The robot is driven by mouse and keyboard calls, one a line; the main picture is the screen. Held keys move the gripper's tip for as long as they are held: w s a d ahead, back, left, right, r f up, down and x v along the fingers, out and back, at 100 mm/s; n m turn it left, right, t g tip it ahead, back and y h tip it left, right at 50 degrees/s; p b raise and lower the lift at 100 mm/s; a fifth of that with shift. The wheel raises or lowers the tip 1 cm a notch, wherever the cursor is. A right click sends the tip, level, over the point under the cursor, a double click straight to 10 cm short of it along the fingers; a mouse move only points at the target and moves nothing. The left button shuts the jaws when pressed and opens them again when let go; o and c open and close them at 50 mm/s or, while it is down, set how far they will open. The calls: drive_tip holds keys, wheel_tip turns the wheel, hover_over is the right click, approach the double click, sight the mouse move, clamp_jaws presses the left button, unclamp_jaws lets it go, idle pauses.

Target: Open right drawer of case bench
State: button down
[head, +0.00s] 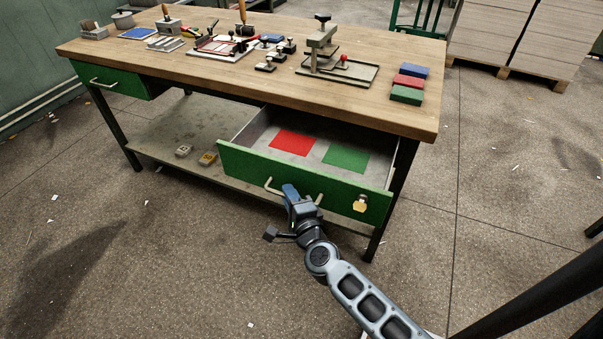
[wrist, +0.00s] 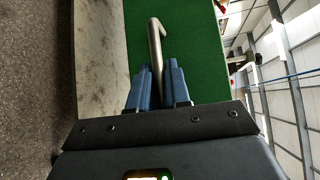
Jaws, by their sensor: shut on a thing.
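The right drawer (head: 230,158) of the case bench (head: 415,118) is pulled well out, its green front facing me. Inside lie a red sheet (head: 292,142) and a green sheet (head: 346,158). My gripper (head: 292,195) is at the bar handle (head: 271,186) on the drawer front. In the wrist view the handle (wrist: 154,45) runs between the blue fingers (wrist: 158,88), which are shut on it. Part of the handle is hidden by my gripper. The green drawer front (wrist: 190,55) stands just beyond the fingers.
A yellowish fitting (head: 360,204) sits on the drawer front's right end. The left drawer (head: 107,79) looks shut. Tools, a press (head: 322,45) and coloured blocks (head: 409,83) stand on the benchtop. A lower shelf (head: 165,130) holds two small items. The floor in front is mostly clear.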

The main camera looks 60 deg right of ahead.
drive_tip(key=a, duration=0.7)
drive_tip(key=shift+s+p, duration=0.3)
drive_tip(key=shift+p, duration=0.15)
drive_tip(key=c, duration=1.2)
unclamp_jaws()
drive_tip(key=v, duration=0.7)
drive_tip(key=shift+s+a+b, duration=0.2)
drive_tip(key=shift+s+b, duration=0.1)
drive_tip(key=shift+b, duration=0.05)
